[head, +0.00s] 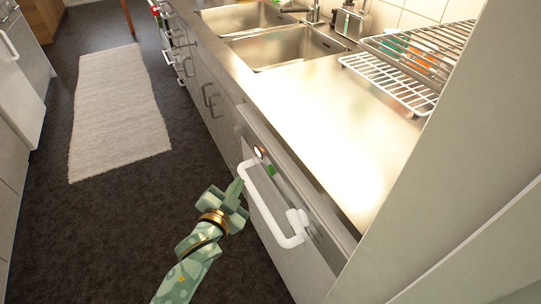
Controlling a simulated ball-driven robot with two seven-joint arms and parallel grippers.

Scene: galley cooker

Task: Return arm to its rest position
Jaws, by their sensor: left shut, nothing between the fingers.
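My left gripper (235,188) is green and shut, with nothing in it. It is at the lower middle of the head view, in front of the cooker door and close to the left end of its white handle (272,212). I cannot tell whether the fingertips touch the handle. My left arm comes up from the bottom edge. The cooker front (280,245) looks closed. My right gripper is not in view.
A steel counter (330,120) with two sinks (285,45) runs along the right. A wire rack (395,82) stands on it. A tall pale panel (440,170) blocks the right side. The dark floor (110,235) and light rug (115,110) are clear.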

